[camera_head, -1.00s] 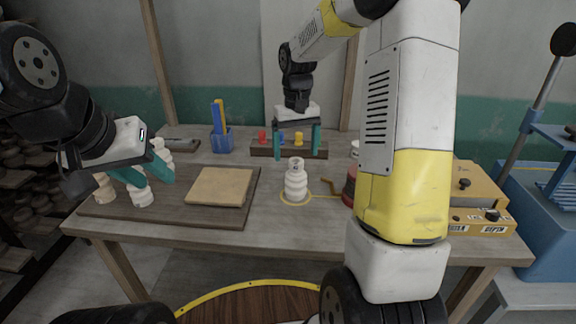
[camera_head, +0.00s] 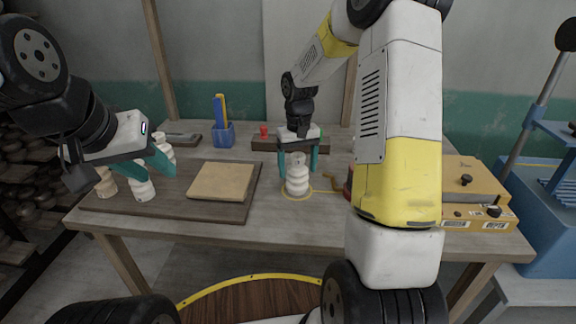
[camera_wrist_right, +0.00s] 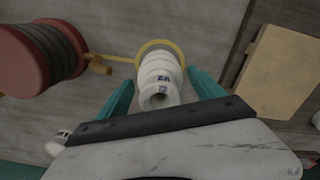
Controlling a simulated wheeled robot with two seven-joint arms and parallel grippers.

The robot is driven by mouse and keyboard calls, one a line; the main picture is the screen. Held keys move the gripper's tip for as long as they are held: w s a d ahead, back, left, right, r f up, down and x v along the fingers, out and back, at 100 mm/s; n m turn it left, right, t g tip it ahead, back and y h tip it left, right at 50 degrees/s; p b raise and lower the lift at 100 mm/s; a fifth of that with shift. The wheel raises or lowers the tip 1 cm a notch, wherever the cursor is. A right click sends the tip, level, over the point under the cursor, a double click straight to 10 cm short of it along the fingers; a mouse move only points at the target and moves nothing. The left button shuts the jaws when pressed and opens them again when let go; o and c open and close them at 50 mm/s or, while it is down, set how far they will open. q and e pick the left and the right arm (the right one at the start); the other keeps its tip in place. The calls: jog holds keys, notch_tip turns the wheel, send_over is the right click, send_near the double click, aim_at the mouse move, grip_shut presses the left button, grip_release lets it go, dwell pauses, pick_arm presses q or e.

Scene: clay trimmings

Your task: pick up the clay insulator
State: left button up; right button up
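The clay insulator (camera_head: 297,178) is white and ribbed. It stands upright inside a yellow ring on the table, and in the right wrist view the insulator (camera_wrist_right: 160,78) shows its hollow top and small blue marks. My right gripper (camera_head: 298,172) is open, its teal fingers on either side of the insulator's upper part. In the right wrist view gaps show between the fingers and the insulator. My left gripper (camera_head: 154,172) is at the left, beside white ribbed pieces (camera_head: 142,188) on a dark board; I cannot tell if it touches them.
A tan slab (camera_head: 221,181) lies on the dark board (camera_head: 215,208). A red spool (camera_wrist_right: 50,55) with a yellow cord sits right of the insulator in the head view. A blue holder (camera_head: 223,135) and a yellow box (camera_head: 470,180) stand further off.

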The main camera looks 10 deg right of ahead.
grip_shut()
jog(key=shift+r, duration=0.2)
